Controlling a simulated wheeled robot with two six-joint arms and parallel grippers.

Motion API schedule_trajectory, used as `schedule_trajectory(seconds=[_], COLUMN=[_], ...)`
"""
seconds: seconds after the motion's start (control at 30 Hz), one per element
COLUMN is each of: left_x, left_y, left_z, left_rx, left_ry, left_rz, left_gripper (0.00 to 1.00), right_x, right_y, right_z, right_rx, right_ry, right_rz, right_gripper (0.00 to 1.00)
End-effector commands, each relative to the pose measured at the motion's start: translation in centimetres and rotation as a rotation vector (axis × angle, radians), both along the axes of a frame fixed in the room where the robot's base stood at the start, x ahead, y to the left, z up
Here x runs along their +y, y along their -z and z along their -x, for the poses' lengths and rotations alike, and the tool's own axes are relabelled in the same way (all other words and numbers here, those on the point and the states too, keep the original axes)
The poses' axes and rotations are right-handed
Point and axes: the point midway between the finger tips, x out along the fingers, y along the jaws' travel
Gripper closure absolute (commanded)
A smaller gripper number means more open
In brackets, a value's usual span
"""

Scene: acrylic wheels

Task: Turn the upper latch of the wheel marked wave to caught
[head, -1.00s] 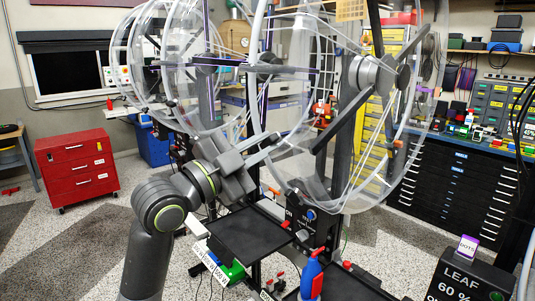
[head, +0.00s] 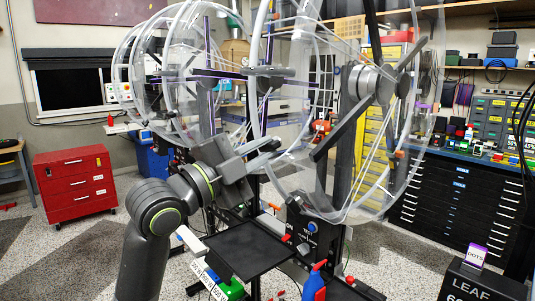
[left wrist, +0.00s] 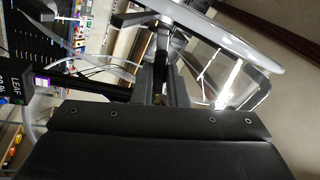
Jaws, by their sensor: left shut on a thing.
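A large clear acrylic wheel (head: 300,165) with dark spokes and a grey hub (head: 370,82) stands right of centre in the head view. A second clear wheel (head: 143,85) stands to its left. My left gripper (head: 268,148) is at the near left side of the large wheel. In the left wrist view its two grey fingers (left wrist: 165,88) are close together around a small dark part (left wrist: 160,70), beside a pale curved rim (left wrist: 225,42). I cannot tell whether that part is the upper latch. No wave marking is readable. My right gripper is not visible.
A black box marked LEAF (head: 483,285) is at the lower right. A red cabinet (head: 75,180) stands left, with open floor around it.

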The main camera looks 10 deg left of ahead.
Motion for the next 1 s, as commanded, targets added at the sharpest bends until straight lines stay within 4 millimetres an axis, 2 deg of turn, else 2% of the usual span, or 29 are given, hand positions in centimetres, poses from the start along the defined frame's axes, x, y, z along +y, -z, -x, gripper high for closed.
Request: schedule_trajectory(seconds=[0.6, 0.63, 0.83, 1.0], left_x=[0.0, 0.0, 0.0, 0.0], left_y=[0.2, 0.1, 0.0, 0.0], left_z=[0.0, 0.0, 0.0, 0.0], left_rx=[-0.211, -0.214, -0.211, -0.210], left_ry=[-0.086, -0.087, -0.086, -0.085], left_rz=[-0.269, -0.272, -0.269, -0.267], left_gripper=[1.00, 0.86, 0.60, 0.60], right_x=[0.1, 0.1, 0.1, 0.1], right_y=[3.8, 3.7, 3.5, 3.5], right_z=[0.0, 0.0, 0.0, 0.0], right_rx=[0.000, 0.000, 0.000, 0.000], right_ry=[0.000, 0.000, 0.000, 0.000], right_rz=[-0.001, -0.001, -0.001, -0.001], right_gripper=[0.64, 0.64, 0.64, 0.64])
